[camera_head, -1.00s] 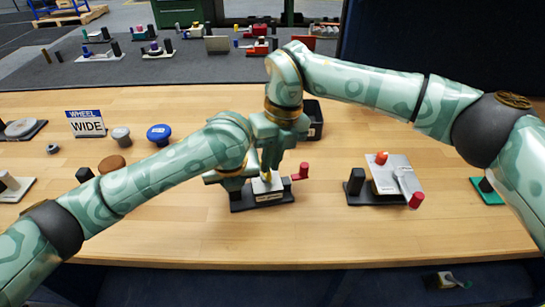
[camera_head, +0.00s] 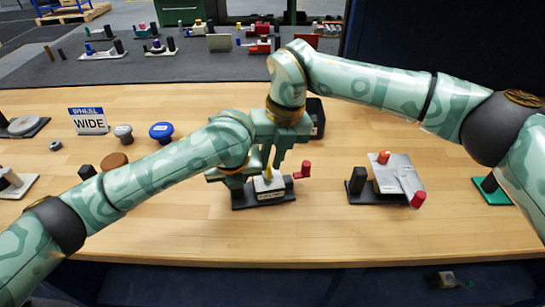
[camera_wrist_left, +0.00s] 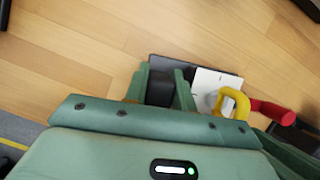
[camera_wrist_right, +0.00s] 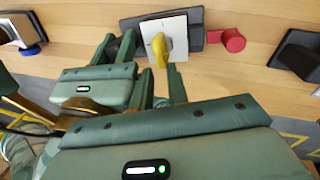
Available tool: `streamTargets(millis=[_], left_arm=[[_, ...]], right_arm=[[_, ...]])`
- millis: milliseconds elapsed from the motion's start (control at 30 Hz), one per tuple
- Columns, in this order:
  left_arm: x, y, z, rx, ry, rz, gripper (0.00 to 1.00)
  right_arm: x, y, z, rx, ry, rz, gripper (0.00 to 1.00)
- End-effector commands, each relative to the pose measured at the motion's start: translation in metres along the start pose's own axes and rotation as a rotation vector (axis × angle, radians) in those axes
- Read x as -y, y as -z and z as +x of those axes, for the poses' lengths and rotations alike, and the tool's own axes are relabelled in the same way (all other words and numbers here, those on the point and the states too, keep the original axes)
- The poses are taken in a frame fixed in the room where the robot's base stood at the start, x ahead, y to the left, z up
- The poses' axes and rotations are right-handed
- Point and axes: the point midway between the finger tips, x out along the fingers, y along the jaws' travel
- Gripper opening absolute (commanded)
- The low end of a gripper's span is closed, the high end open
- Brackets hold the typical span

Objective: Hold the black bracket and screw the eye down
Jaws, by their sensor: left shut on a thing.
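The yellow eye (camera_wrist_right: 160,50) stands on a white block (camera_wrist_right: 179,24) on a black base (camera_head: 247,202), mid-table. It also shows in the left wrist view (camera_wrist_left: 240,99). My left gripper (camera_wrist_left: 161,71) is shut on the upright black bracket (camera_wrist_left: 160,93) at the left end of that base. My right gripper (camera_wrist_right: 162,73) is open. Its two fingers point down at the eye, with a gap between them and the eye just at or beyond their tips. I cannot tell whether a finger touches it. The eye's thread is hidden.
Another valve unit (camera_head: 385,180) stands to the right. Blue and grey knobs and a WIDE sign (camera_head: 89,121) are left. The front of the table is clear.

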Motion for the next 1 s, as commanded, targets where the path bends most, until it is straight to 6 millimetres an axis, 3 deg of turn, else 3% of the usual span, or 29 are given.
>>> streamTargets(millis=[667, 833, 1000], left_arm=[[0.0009, 0.0042, 0.0030, -0.008, -0.001, 0.007, 0.00], [0.0015, 0.0046, 0.0028, -0.009, 0.001, 0.008, 0.00], [0.0017, 0.0047, 0.0028, -0.010, 0.002, 0.006, 0.00]], right_arm=[[-0.0013, 0.0001, 0.0030, -0.003, -0.001, -0.022, 0.32], [0.0003, -0.0005, 0.0033, -0.030, 0.000, -0.146, 0.32], [0.0030, -0.0023, 0.0031, -0.079, -0.001, -0.378, 0.32]])
